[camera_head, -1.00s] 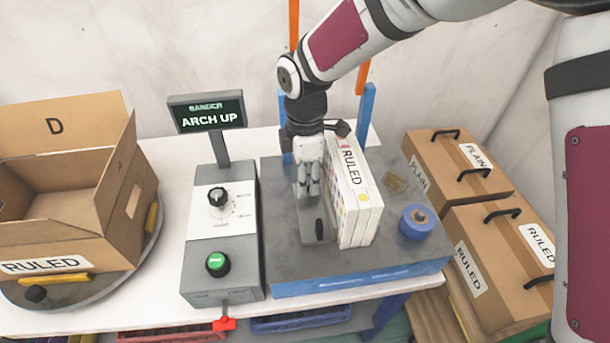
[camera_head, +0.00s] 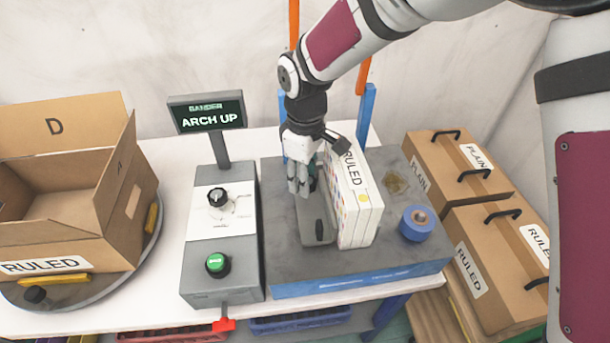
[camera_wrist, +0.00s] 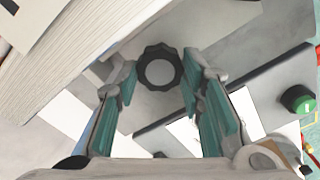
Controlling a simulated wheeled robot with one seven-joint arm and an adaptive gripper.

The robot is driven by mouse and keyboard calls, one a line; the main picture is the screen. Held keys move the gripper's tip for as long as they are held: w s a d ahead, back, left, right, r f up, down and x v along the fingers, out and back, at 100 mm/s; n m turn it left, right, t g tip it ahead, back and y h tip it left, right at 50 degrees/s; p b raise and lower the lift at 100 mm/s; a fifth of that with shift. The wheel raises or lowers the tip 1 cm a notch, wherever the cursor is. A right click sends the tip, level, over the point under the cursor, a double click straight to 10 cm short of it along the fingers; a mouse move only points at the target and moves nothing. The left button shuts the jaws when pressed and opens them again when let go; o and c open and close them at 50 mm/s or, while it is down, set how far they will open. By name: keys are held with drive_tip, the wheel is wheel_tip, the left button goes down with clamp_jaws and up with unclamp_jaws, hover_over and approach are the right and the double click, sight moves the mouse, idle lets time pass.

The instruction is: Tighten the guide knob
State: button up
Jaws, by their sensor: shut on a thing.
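The guide (camera_head: 316,220) is a grey metal plate on the worktable, flush with or close to the left side of a white RULED stack (camera_head: 353,205). The guide knob (camera_wrist: 160,70) is dark, scalloped and round with a pale centre. In the wrist view it sits between the two teal-padded fingertips of my gripper (camera_wrist: 158,92). My gripper (camera_head: 301,187) points down over the guide in the head view and is shut on the knob, which its fingers hide there.
A control box (camera_head: 221,245) with a dial, a green button and an "ARCH UP" screen (camera_head: 208,115) stands left. A blue tape roll (camera_head: 417,223) lies right of the stack. An open carton (camera_head: 130,215) stands far left. Handled boxes (camera_head: 490,240) stand right.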

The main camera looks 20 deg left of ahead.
drive_tip(key=m+p, duration=0.1)
drive_tip(key=m, duration=0.4)
drive_tip(key=shift+m, duration=0.3)
drive_tip(key=shift+w+m+p, duration=0.1)
drive_tip(key=shift+m+p, duration=0.5)
drive_tip(key=shift+m, duration=1.7)
drive_tip(key=o, duration=1.1)
drive_tip(key=shift+o, duration=0.2)
drive_tip(key=shift+d, duration=0.1)
drive_tip(key=shift+w, duration=0.1)
